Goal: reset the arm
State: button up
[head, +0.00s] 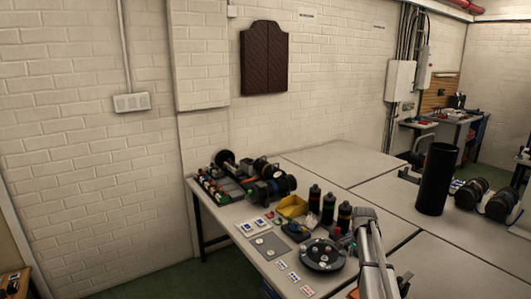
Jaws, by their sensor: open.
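Part of my own arm (370,255) rises from the bottom edge, right of centre, as light grey tubes in front of the table. I cannot make out my gripper or its fingers in the head view. A tall black cylinder (437,180) stands upright on the table to the right of my arm, apart from it.
The grey table (330,160) has free room at its back and right front. Near my arm are a round dark tray (323,255), several dark bottles (314,199), a yellow bin (292,206) and cards (249,228). Dumbbell-like items (470,193) lie at the right.

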jog(key=s+a+f+n+b, duration=0.3)
jog(key=s+a+n, duration=0.3)
jog(key=s, duration=0.7)
jog(key=s+a+f+n+b, duration=0.3)
jog(key=s+a+n, duration=0.4)
jog(key=s+a, duration=0.3)
jog(key=s, duration=0.2)
jog(key=shift+s+a+f, duration=0.3)
jog(key=shift+s+a, duration=0.1)
